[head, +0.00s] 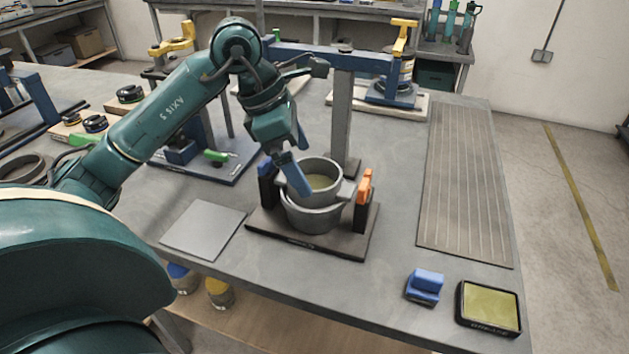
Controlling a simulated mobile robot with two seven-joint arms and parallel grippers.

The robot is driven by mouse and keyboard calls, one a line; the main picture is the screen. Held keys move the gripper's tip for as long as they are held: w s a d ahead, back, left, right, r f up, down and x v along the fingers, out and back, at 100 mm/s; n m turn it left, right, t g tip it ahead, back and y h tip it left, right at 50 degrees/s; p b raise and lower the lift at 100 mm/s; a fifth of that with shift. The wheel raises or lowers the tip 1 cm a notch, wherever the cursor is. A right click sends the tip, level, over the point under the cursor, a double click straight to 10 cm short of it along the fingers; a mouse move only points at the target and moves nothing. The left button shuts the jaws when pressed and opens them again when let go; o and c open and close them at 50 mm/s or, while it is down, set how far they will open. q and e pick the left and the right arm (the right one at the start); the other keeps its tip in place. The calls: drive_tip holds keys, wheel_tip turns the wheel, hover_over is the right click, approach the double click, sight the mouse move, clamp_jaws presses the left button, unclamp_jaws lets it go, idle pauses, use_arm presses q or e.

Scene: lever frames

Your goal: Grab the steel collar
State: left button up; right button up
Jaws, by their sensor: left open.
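A grey metal ring, which looks like the steel collar (325,167), sits over a round grey cup-like body (312,217) on a dark base plate (290,239). A side lug shows at the ring's right. Yellowish material shows inside the ring. My left gripper (297,186) comes down from above at the ring's left side, its blue finger overlapping the near left rim. It is open; I cannot tell whether it touches the rim, and the other finger is not clear. My right gripper is not in view.
A black post with a blue top (266,184) stands left of the ring, and one with an orange top (363,195) stands right. A grey plate (203,230), a ribbed mat (465,190), a blue block (425,286) and a yellow-green pad (489,307) lie around. A blue-armed stand (342,110) rises behind.

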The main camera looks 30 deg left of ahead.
sight(323, 187)
use_arm(q)
drive_tip(key=x, duration=0.4)
drive_tip(key=shift+w+d+f, duration=0.1)
drive_tip(key=shift+w+d, duration=0.2)
drive_tip(key=shift+w, duration=0.15)
drive_tip(key=c, duration=1.2)
drive_tip(key=shift+c, duration=0.5)
drive_tip(key=shift+r, duration=0.2)
